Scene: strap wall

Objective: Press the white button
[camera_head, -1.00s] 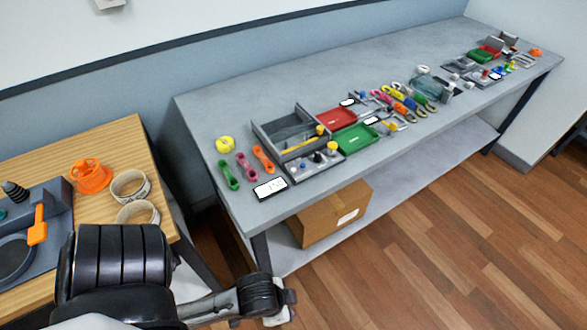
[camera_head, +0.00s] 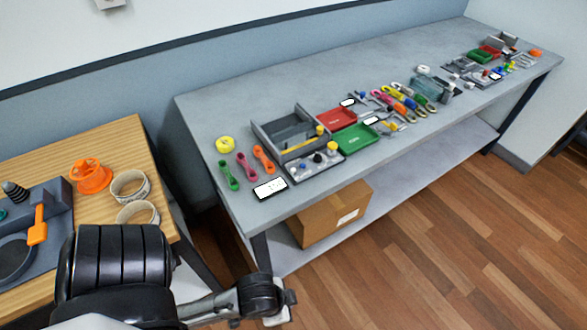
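A grey panel (camera_head: 330,165) with small coloured knobs or buttons lies near the front left of the long grey table. A yellow knob (camera_head: 332,147) stands out on it. The parts are too small to tell which, if any, is the white button. A white round thing (camera_head: 423,69) lies farther along the table, but I cannot tell what it is. My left arm comes in at the bottom left, and its gripper (camera_head: 279,316) hangs low in front of the table, away from the panel. Its fingers are mostly hidden. My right gripper is not in view.
A grey open bin (camera_head: 270,134), a red tray (camera_head: 336,118), a green tray (camera_head: 352,140) and several straps and tools crowd the long table. A cardboard box (camera_head: 325,217) stands on its lower shelf. A wooden table (camera_head: 105,140) stands at the left with an orange spool (camera_head: 91,176).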

